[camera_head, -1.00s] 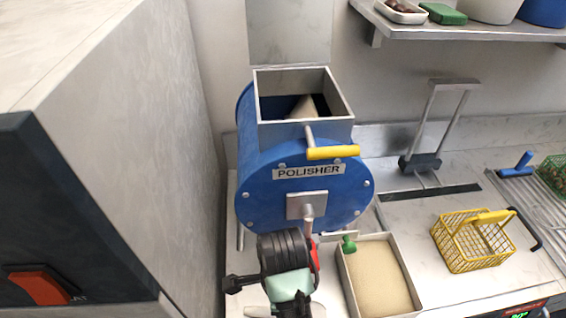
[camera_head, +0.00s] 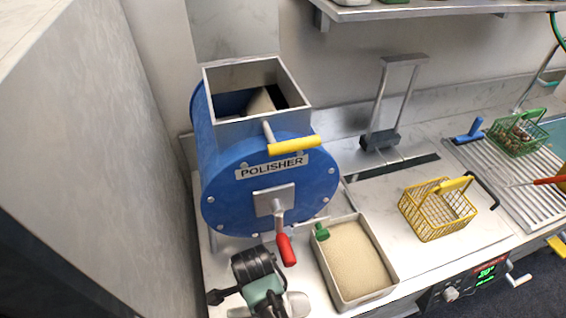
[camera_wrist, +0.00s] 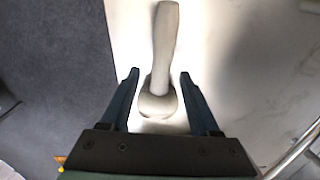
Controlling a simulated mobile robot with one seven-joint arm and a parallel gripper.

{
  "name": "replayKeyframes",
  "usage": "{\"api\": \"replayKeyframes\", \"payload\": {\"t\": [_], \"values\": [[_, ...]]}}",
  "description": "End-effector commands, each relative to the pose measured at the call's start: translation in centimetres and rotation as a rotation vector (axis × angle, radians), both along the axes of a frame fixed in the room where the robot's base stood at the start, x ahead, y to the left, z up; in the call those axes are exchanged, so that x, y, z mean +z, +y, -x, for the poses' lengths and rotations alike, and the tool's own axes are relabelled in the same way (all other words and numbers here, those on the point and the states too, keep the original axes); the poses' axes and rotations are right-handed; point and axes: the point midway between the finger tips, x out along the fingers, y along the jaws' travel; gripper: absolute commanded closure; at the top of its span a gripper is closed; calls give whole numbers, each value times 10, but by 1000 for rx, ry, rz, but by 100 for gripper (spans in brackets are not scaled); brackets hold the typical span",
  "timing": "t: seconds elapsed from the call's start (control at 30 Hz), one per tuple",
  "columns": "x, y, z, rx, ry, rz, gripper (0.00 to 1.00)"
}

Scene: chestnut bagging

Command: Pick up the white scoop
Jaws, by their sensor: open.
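The white scoop (camera_wrist: 163,45) lies on the pale counter in the wrist view, its handle pointing away from my gripper and its rounded end nearer. My gripper (camera_wrist: 159,74) is open, with a dark finger on each side of the scoop and gaps between. I cannot tell how high the fingers are above it. In the head view, my gripper is at the bottom, left of the tray, its fingertips hidden behind the wrist. A pale part of what looks like the scoop (camera_head: 297,304) shows beside it.
A blue polisher (camera_head: 270,190) with a red-handled lever (camera_head: 286,250) stands just behind my wrist. A tray of tan grains (camera_head: 388,277) with a green-knobbed part is to the right. A yellow basket (camera_head: 437,208) stands farther right. A grey wall block (camera_head: 90,120) is at left.

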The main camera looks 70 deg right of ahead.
Motion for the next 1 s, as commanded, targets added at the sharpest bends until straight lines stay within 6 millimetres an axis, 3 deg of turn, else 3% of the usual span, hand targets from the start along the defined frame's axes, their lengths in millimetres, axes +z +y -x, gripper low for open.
{"api": "replayKeyframes", "payload": {"t": [0.2, 0.5, 0.83, 1.0], "values": [[-26, 0, 0, 0, 2, -1, 38], [-30, -1, 0, 0, -1, 1, 38], [-30, -1, 0, 0, -1, 1, 97], [-30, -1, 0, 0, -1, 1, 100]]}}
